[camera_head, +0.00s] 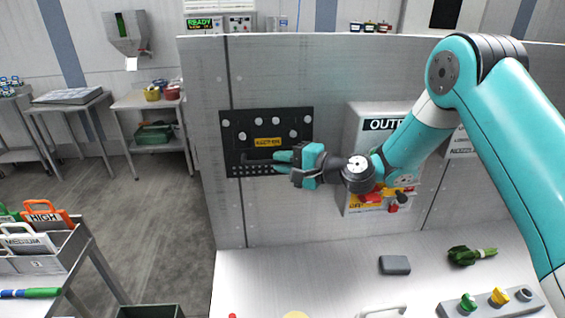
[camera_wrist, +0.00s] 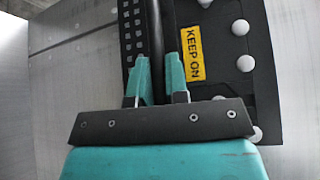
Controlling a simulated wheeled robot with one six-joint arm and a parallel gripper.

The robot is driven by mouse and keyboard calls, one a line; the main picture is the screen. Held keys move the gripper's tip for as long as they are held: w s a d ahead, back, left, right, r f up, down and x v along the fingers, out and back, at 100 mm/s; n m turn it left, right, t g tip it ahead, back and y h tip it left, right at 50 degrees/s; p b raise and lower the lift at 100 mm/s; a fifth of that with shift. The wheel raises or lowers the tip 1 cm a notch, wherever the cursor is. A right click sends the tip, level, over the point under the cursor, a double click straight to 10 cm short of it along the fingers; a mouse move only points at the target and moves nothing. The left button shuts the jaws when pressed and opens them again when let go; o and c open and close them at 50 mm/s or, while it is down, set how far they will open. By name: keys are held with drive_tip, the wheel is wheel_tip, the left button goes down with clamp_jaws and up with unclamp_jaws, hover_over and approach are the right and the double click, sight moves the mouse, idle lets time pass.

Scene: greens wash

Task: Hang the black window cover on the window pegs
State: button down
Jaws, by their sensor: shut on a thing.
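The black window cover (camera_head: 240,150) is upright against the grey wall panel in the head view, with a yellow label at its middle and rows of small holes along its lower edge. Several round white pegs (camera_wrist: 245,63) show on its face. My gripper (camera_head: 274,159) is at the cover's lower part. In the wrist view my gripper (camera_wrist: 158,75) is shut on the cover's dark bar-like handle, which runs between the teal fingers. The label reads "KEEP ON" there. The window behind the cover is hidden, and I cannot tell how fully the cover rests on the pegs.
A white box marked "OUT" (camera_head: 379,124) is on the panel right of the cover, partly behind my arm. The white counter below holds a dark grey block (camera_head: 395,265), leafy greens (camera_head: 472,255) and a coloured-knob strip (camera_head: 490,302). Labelled carriers (camera_head: 47,216) stand at left.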

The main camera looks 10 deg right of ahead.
drive_tip(key=shift+r, duration=0.5)
drive_tip(key=shift+f+b, duration=0.1)
drive_tip(key=shift+b, duration=0.35)
drive_tip(key=shift+n+b, duration=0.3)
drive_tip(key=shift+b, duration=0.25)
drive_tip(key=shift+s+b, duration=0.3)
idle(0.4)
drive_tip(key=shift+s+b, duration=0.4)
drive_tip(key=shift+s, duration=0.15)
drive_tip(key=shift+s, duration=0.15)
drive_tip(key=shift+s+b, duration=1.1)
drive_tip(key=shift+s, duration=0.65)
drive_tip(key=shift+s, duration=0.25)
